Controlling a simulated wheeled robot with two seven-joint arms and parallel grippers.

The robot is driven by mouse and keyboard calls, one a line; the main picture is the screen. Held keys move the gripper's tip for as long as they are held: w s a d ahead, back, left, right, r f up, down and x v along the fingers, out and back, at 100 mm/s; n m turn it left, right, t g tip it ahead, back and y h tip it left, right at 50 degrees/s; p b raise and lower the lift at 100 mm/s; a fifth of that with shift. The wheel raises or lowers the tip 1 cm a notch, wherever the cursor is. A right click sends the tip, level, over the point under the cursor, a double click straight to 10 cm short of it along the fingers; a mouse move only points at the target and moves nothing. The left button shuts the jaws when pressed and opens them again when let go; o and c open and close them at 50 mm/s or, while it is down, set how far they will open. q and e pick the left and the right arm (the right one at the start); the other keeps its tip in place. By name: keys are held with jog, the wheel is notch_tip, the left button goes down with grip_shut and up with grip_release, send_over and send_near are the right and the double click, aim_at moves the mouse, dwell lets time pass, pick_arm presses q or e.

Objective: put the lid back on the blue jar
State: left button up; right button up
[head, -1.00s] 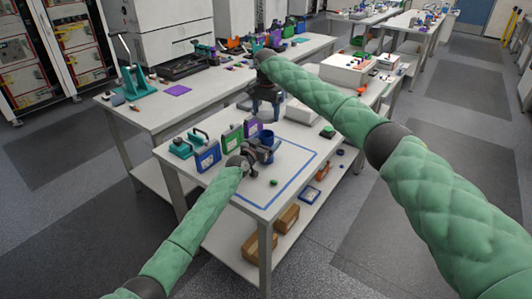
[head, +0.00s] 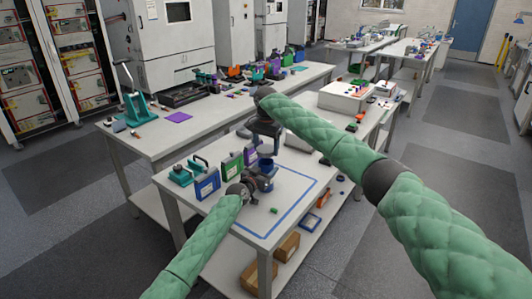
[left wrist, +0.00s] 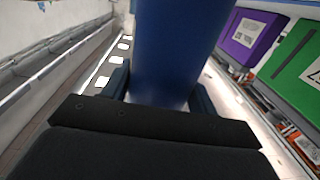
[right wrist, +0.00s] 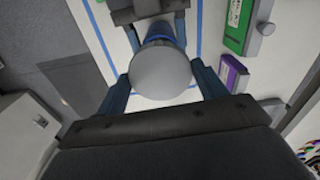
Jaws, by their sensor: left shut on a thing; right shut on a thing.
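The blue jar (head: 267,168) is upright above the near table's front part, gripped at its side by my left gripper (head: 250,184). Its blue wall (left wrist: 175,50) fills the middle of the left wrist view between the fingers. My right gripper (head: 266,148) points down just above the jar. It is shut on the lid, a round grey-topped disc (right wrist: 160,72) in the right wrist view. Blue shows just beyond the lid there, close to my left gripper (right wrist: 145,10). Whether lid and jar rim touch is hidden.
Blue (head: 207,183), green (head: 232,164) and purple cases stand left of the jar. A teal clamp-like item (head: 180,175) is farther left. A blue tape outline (head: 290,208) marks mostly clear tabletop, with a small green piece (head: 274,210) on it.

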jog(key=shift+f, duration=1.1)
jog(key=shift+f, duration=0.1)
jog(key=shift+f, duration=0.8)
jog(key=shift+f, duration=0.55)
